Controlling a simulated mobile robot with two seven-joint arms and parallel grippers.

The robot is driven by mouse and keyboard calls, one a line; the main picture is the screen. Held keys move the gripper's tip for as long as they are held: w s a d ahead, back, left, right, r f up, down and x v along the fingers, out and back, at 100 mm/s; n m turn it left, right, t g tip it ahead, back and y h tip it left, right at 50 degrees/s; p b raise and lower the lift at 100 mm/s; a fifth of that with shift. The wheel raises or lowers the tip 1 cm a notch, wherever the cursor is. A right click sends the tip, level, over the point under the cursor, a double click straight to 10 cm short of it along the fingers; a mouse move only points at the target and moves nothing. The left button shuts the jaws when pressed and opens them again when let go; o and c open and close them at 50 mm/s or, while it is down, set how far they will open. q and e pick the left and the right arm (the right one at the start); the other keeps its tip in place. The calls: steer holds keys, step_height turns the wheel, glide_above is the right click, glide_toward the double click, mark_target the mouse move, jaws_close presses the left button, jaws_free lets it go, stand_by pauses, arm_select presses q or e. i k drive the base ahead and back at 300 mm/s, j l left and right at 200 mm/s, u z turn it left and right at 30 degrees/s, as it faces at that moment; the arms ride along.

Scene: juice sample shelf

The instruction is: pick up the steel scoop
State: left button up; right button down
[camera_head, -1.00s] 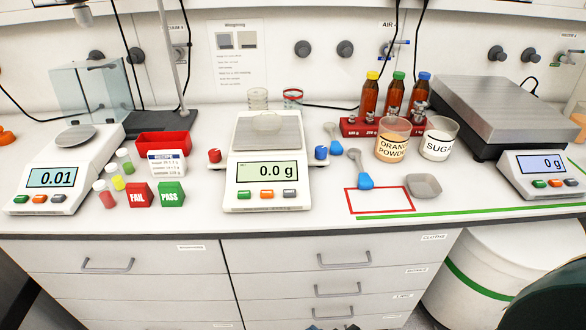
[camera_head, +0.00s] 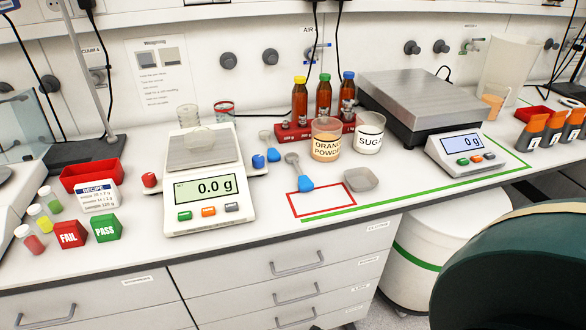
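Two scoops with grey metal-looking heads and blue ends lie on the white bench in the head view. The nearer, larger scoop (camera_head: 304,183) has its blue end at the red outlined rectangle (camera_head: 320,211) and its grey head pointing back and left. The smaller scoop (camera_head: 271,152) lies behind it, close to the balance's right side. I cannot tell from the picture which of the two is steel. Neither of my grippers is in view.
A balance (camera_head: 207,190) reading 0.0 g stands left of the scoops. Jars of orange powder (camera_head: 325,151) and sugar (camera_head: 369,147) stand behind right. A grey dish (camera_head: 361,180) lies right. A dark green rounded object (camera_head: 520,265) fills the lower right, before the bench.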

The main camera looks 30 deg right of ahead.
mark_target(305, 184)
steer(key=z, duration=1.55)
